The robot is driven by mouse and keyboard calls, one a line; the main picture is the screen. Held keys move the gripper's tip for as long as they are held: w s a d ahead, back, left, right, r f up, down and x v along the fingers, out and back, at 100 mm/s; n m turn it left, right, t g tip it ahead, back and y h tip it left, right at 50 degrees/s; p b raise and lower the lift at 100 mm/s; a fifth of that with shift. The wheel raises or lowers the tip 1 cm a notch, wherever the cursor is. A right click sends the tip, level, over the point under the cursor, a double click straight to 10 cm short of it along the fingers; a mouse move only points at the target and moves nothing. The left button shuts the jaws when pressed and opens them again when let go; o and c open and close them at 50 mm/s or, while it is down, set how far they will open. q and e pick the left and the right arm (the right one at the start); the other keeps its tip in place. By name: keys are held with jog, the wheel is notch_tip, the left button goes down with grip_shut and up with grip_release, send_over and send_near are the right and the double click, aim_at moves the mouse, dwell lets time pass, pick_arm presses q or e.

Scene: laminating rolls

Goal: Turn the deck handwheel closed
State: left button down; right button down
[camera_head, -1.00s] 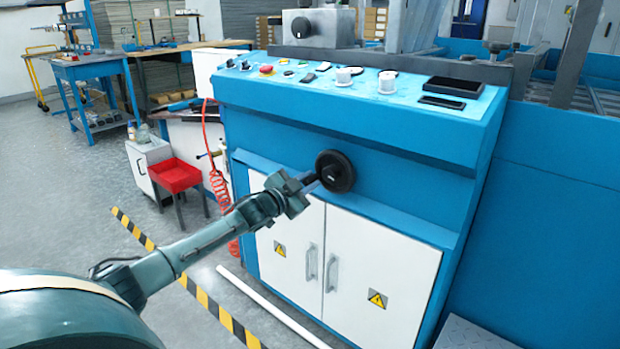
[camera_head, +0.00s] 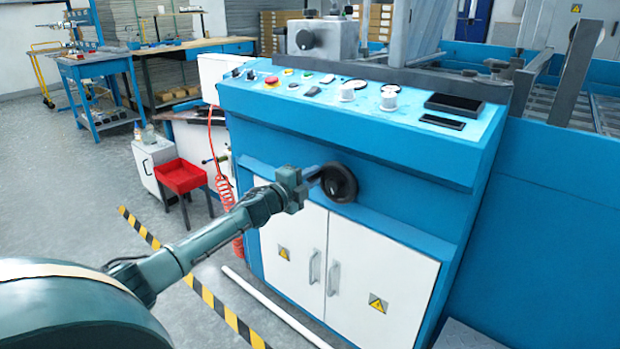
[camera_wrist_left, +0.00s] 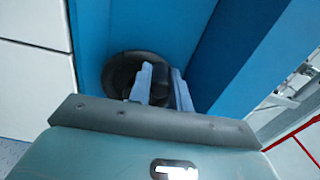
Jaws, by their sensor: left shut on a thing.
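The black deck handwheel (camera_head: 345,186) is on the sloping blue front of the machine, above the white cabinet doors. My left gripper (camera_head: 321,172) reaches in from the left and is shut on the upper left part of the wheel's rim. In the left wrist view, the handwheel (camera_wrist_left: 117,73) shows against the blue panel, partly hidden behind the gripper fingers (camera_wrist_left: 161,84). The exact contact between fingers and rim is hard to see. My right gripper is in neither view.
The control panel (camera_head: 310,88) with knobs and a red button lies above the wheel. White doors (camera_head: 375,265) with handles are below it. A red coiled hose (camera_head: 224,185) and a red tray (camera_head: 180,176) stand to the left. A white bar (camera_head: 275,305) lies on the floor.

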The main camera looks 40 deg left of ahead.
pick_arm(q)
jog(key=shift+d+r+m, duration=0.2)
jog(key=shift+r+m, duration=0.2)
jog(key=shift+m, duration=0.3)
jog(key=c, duration=1.3)
grip_release()
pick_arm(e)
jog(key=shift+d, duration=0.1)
pick_arm(q)
jog(key=shift+s, duration=0.1)
jog(key=shift+s+f+p, duration=0.1)
jog(key=shift+s+p, duration=0.2)
jog(key=s+a+p, duration=0.1)
jog(key=s, duration=1.1)
jog(key=shift+s+p, duration=0.15)
jog(key=shift+p, duration=0.25)
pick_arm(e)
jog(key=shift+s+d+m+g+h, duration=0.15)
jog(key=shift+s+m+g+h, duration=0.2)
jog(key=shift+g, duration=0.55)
